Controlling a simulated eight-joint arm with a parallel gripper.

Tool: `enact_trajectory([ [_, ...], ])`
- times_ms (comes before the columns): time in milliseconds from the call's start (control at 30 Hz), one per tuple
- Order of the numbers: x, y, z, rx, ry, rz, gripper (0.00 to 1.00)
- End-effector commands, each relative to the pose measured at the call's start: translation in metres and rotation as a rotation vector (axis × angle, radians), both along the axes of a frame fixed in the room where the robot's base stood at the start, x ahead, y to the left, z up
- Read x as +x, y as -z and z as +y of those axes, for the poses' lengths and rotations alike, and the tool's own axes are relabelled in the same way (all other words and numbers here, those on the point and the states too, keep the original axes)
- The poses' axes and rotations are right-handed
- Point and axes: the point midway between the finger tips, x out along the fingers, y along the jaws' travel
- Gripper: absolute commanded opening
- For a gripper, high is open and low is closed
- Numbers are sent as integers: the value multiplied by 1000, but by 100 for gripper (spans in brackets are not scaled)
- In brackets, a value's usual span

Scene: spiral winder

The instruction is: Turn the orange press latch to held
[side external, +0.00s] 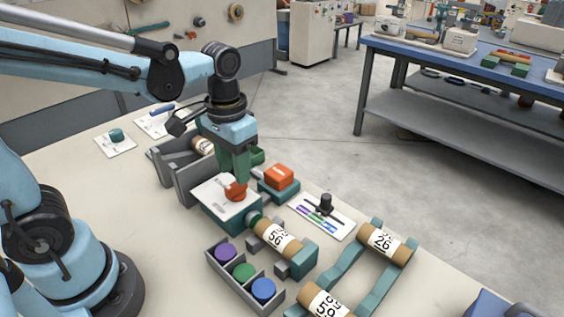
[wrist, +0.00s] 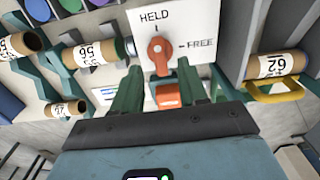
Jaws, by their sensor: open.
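The orange press latch (side external: 236,190) sits on a white plate (side external: 212,198) on top of a teal block. In the wrist view the latch (wrist: 161,56) has its long axis roughly up and down, in line with the tick under HELD. The FREE tick is to its right. My gripper (side external: 236,172) points down just above the latch, its green fingers open. In the wrist view the fingers of my gripper (wrist: 159,75) stand on either side of the latch's near end, with gaps visible. Whether a fingertip touches it I cannot tell.
An orange block (side external: 279,176) on a teal base stands close beside the plate. A numbered tube (side external: 279,239) is held in front of it. A tray (side external: 219,270) holds purple, green and blue discs. A slider card (side external: 322,214) lies to the right, and a rack (side external: 182,168) stands behind.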

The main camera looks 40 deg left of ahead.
Motion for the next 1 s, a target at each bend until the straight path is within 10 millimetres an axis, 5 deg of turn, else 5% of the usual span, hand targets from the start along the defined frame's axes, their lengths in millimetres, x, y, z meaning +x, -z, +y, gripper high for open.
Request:
enact_trajectory([
  [500,0,-73,0,0,-1,1,43],
  [1000,0,-87,0,0,-1,1,43],
])
